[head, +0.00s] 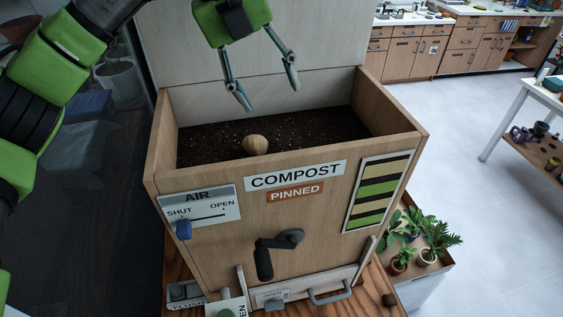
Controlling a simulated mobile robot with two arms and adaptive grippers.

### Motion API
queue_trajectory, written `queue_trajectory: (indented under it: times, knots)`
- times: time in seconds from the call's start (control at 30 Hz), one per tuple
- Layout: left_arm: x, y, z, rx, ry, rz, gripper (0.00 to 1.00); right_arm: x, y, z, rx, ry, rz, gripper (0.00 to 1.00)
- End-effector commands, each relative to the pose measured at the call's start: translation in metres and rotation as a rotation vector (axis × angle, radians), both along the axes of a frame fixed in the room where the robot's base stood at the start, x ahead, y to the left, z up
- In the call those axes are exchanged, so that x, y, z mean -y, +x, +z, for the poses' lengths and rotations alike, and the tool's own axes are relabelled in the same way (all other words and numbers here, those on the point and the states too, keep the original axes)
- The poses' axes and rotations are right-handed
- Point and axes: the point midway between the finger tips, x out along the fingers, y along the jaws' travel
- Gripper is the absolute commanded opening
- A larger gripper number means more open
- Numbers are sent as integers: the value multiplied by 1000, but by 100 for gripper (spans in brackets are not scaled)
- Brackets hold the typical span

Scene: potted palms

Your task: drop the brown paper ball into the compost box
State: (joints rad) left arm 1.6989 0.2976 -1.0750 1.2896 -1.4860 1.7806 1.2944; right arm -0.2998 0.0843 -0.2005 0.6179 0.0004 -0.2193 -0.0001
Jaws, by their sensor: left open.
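The compost box (230,245) is a wooden bin with an open top and a front label reading COMPOST. Dark soil fills it below the rim. The brown paper ball (255,145) lies on the soil near the front wall, left of the middle. My left gripper (271,97) hangs above the box opening, behind and above the ball. Its fingers are apart and nothing is between them. It does not touch the ball. My right gripper is not in view.
The box front carries an AIR slider (184,229), a dark crank (267,257) and a grey drawer handle (329,293). Potted plants (436,240) stand at the lower right. A white table (530,98) is at the far right, with clear floor before it.

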Motion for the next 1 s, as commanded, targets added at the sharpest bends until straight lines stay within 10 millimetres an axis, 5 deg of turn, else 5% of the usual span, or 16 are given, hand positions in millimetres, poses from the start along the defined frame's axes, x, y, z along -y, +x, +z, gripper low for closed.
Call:
queue_trajectory:
  times: [0.6, 1.0]
  knots:
    - [-36, -8, 100, 1, -1, 0, 56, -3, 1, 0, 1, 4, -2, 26]
    - [-40, -9, 111, 0, -1, 0, 56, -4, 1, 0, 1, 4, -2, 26]
